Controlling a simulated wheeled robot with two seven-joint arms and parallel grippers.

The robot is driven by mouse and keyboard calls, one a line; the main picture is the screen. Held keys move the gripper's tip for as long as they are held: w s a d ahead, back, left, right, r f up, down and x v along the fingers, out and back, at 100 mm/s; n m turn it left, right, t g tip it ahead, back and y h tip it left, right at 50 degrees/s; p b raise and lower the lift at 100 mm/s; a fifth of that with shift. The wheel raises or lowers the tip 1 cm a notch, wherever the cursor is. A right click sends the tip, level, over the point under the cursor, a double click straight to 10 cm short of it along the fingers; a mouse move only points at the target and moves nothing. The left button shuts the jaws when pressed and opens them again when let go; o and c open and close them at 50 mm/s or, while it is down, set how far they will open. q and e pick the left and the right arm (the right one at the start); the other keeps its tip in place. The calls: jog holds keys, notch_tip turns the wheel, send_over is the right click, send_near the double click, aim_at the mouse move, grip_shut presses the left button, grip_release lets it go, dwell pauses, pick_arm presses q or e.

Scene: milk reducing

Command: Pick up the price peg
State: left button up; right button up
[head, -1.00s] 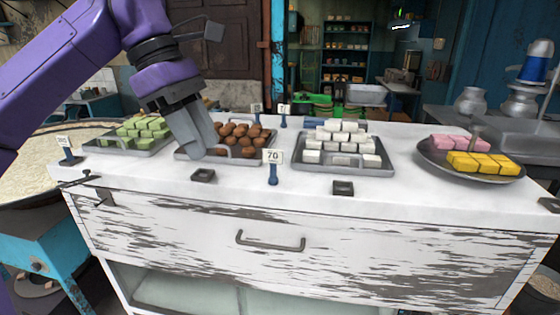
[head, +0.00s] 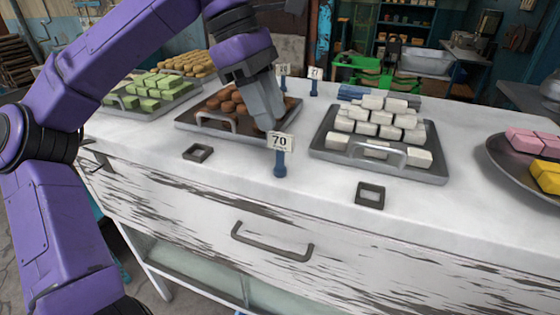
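The price peg (head: 280,153) stands upright near the front of the white counter, a blue post with a white card reading 70. My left gripper (head: 268,122) points down just behind and slightly left of the card, over the right edge of the tray of brown balls. Its fingers look close together, but the gap between them does not show clearly. The peg stands on the counter, and I cannot tell whether the fingertips touch the card. Two more price pegs, one (head: 283,76) and another (head: 314,80), stand at the back. My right gripper is out of view.
The brown-ball tray (head: 190,122) is left of the peg, and a tray of white blocks (head: 385,165) is right. Empty dark square holders, one (head: 198,153) and another (head: 370,195), lie in front. A green-block tray (head: 118,109) is far left. The counter front is mostly clear.

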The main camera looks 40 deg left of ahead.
aim_at(280, 133)
pick_arm(q)
jog(key=f, duration=0.1)
jog(key=w+f, duration=0.1)
jog(key=f, duration=0.1)
jog(key=d+f, duration=0.1)
jog(key=shift+w+f, duration=0.25)
jog(key=shift+f, duration=0.1)
jog(key=shift+d+f, duration=0.15)
jog(key=shift+f, duration=0.05)
jog(key=shift+s+d, duration=0.1)
jog(key=shift+s, duration=0.1)
jog(key=shift+w, duration=0.1)
grip_shut()
jog(key=shift+r, duration=0.15)
